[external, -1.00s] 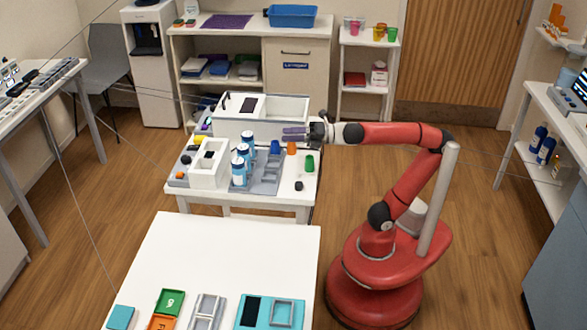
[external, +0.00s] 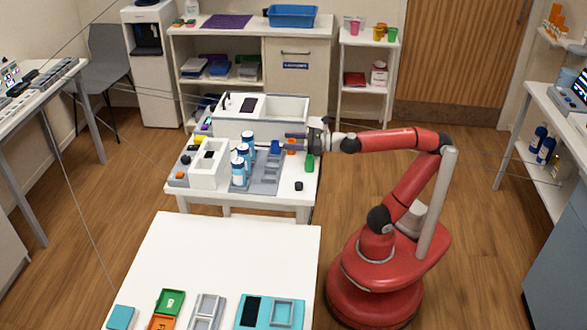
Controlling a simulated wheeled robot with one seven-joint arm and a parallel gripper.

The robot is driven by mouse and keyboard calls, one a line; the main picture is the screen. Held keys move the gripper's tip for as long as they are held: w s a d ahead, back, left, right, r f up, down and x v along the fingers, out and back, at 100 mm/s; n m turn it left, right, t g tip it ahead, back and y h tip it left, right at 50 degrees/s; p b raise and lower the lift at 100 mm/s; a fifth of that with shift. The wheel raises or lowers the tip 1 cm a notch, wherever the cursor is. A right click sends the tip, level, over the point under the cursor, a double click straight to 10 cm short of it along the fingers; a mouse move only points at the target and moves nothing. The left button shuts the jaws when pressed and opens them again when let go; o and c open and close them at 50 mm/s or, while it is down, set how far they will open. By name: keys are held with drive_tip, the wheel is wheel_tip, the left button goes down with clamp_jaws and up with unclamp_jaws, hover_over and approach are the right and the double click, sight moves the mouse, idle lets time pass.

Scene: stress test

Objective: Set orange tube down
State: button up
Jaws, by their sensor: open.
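The orange tube (external: 291,147) is a small orange shape standing on the right part of the white table, beside a grey tray (external: 264,183). My gripper (external: 292,142) reaches in from the right, low over the table, with its dark fingers pointing left. It is open. The fingers overlap the orange tube in the picture and partly hide it; whether they touch it I cannot tell. A blue piece (external: 275,147) stands just left of the orange tube, and a green piece (external: 310,164) stands to its front right.
Several blue-and-white bottles (external: 240,170) stand on the tray's left side. A white box (external: 209,165) is left of them, and a large white bin (external: 290,108) stands behind. A small black piece (external: 299,186) lies near the table's front right.

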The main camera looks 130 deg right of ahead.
drive_tip(key=shift+w+d, duration=0.1)
drive_tip(key=c, duration=1.1)
drive_tip(key=shift+r, duration=0.15)
